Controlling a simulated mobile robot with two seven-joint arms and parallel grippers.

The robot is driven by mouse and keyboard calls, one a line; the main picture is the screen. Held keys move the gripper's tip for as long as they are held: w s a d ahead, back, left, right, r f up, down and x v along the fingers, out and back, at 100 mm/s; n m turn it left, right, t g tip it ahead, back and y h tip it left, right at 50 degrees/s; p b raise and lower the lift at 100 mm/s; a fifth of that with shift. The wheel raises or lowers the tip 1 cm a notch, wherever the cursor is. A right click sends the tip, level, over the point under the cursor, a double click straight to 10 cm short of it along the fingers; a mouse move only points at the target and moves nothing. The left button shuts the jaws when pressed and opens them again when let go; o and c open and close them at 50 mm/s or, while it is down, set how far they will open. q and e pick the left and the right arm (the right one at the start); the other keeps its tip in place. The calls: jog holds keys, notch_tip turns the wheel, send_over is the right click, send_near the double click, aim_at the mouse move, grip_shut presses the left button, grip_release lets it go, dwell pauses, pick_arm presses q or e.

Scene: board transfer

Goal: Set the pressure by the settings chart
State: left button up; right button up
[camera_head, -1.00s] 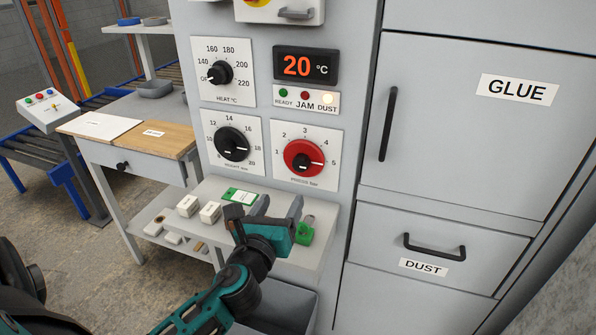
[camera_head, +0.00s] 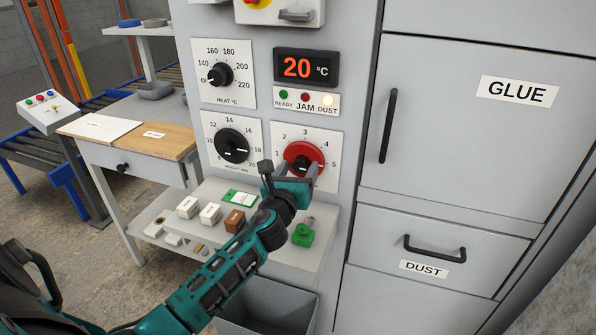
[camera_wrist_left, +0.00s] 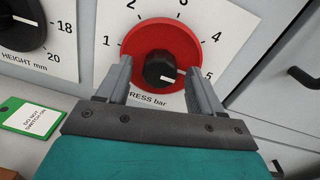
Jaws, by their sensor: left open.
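The PRESS bar dial (camera_head: 304,149) is a red disc with a black centre knob on a white plate numbered 1 to 5. In the left wrist view the black knob (camera_wrist_left: 161,70) has a white mark pointing right, towards the 5. My left gripper (camera_head: 290,170) is open in front of the dial and partly hides it. In the left wrist view its two fingers (camera_wrist_left: 161,88) stand left and right of the knob, apart from it. No readable settings chart shows. My right gripper is not in view.
Left of it are the HEIGHT dial (camera_head: 232,147) and, above, the HEAT dial (camera_head: 220,75). The display (camera_head: 306,66) reads 20 °C; the DUST lamp is lit. Below, a shelf (camera_head: 275,250) holds blocks, a green card (camera_head: 240,197) and a green padlock (camera_head: 303,234).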

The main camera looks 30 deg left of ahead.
pick_arm(q)
jog(key=shift+w, duration=0.1)
jog(key=c, duration=1.1)
jog(key=shift+o, duration=0.2)
jog(key=n+p, duration=0.1)
jog(key=n, duration=0.3)
jog(key=shift+n, duration=0.3)
jog(key=shift+n+p, duration=0.3)
jog(key=shift+n, duration=1.6)
jog(key=o, duration=1.1)
jog(key=shift+c, duration=0.2)
